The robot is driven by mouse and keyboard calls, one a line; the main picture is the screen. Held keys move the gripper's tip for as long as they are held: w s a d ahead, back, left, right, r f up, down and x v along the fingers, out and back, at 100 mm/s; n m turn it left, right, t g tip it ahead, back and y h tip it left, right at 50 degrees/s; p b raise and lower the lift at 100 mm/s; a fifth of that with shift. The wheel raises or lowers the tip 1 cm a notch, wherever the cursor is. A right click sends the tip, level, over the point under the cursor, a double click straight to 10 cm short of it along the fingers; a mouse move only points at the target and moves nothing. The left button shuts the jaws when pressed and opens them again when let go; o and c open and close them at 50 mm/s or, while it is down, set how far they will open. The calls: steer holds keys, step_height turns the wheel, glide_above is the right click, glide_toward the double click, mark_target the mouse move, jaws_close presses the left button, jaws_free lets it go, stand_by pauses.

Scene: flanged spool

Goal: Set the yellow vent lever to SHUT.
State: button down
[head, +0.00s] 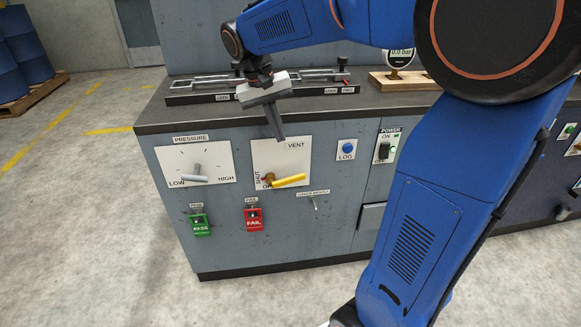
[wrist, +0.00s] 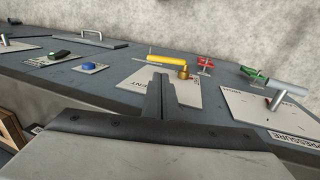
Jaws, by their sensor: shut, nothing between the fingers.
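The yellow vent lever (head: 289,181) sits on the white VENT plate (head: 296,158) on the cabinet front. It runs from a brass pivot (head: 267,178) at the plate's lower left and points right, nearly level. SHUT is lettered up the plate's left edge; a second label by the pivot is too small to read surely. My gripper (head: 279,137) is shut and empty, in front of the plate's upper part, above the lever and apart from it. In the wrist view the closed fingers (wrist: 160,92) overlap the plate, and the yellow lever (wrist: 170,60) lies beyond their tips.
Left of the vent is the PRESSURE plate (head: 218,160) with a grey handle. Below hang a green PASS tag (head: 199,225) and a red FAIL tag (head: 254,219). A blue LOG button (head: 347,147) and POWER switch (head: 385,150) are to the right. A rail fixture (head: 215,96) stands on the countertop.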

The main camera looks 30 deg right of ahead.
mark_target(297, 176)
steer(key=x, duration=1.4)
steer(key=shift+w, duration=0.15)
steer(key=shift+f, duration=0.1)
steer(key=shift+d+f, duration=0.2)
steer(key=shift+d, duration=0.05)
steer(key=shift+d+f+y, duration=0.35)
steer(key=shift+f+y, duration=0.05)
steer(key=shift+y, duration=0.1)
steer(key=shift+s+d+f, duration=0.15)
steer(key=shift+s+f, duration=0.15)
steer(key=shift+f, duration=0.05)
step_height(297, 176, up, 14)
